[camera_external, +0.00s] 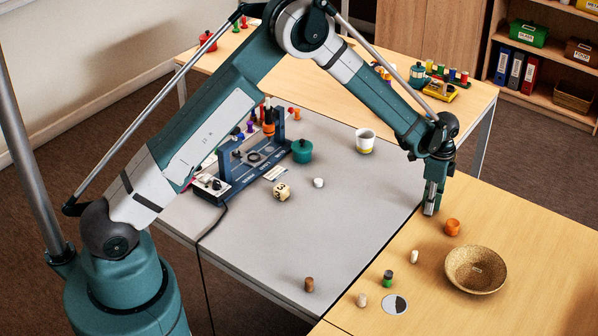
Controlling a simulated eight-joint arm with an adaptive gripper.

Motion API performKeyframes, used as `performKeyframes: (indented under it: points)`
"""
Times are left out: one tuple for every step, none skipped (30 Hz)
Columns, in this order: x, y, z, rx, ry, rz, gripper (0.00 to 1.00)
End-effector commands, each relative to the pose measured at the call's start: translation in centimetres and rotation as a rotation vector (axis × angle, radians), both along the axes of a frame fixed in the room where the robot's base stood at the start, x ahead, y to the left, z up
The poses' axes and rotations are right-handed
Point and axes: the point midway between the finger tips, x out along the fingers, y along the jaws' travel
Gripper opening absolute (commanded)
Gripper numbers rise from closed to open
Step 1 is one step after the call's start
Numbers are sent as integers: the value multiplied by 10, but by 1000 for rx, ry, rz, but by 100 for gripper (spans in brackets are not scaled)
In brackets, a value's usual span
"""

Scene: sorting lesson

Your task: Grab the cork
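A small brown cylinder (309,285) that looks like the cork stands upright near the front edge of the grey table, at the lower middle of the view. My gripper (429,211) points down near the right edge of the grey table, far behind and to the right of the brown cylinder. The two are well apart. The fingers are small and seen from the side, so I cannot tell whether they are open or shut. I see nothing held between them.
An orange lump (452,227) and a woven bowl (476,269) lie right of my gripper. Two pale pegs (361,300) (414,257), a green-and-dark cylinder (388,279) and a round disc (394,304) are on the wooden table. A blue apparatus (240,165) stands at the back left.

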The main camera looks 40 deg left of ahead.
Motion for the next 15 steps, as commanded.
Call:
performKeyframes:
  points:
    - [0,0,0,0,0,0,9]
    - [0,0,0,0,0,0,9]
    - [0,0,0,0,0,0,9]
    - [0,0,0,0,0,0,9]
    - [0,0,0,0,0,0,9]
    - [0,0,0,0,0,0,9]
    - [0,0,1,0,0,0,9]
    - [0,0,1,0,0,0,9]
    - [0,0,3,0,0,0,9]
    - [0,0,4,0,0,0,9]
    - [0,0,5,0,0,0,9]
    - [0,0,8,0,0,0,9]
    - [0,0,10,0,0,0,9]
    - [0,0,13,0,0,0,9]
    - [0,0,17,0,0,0,9]
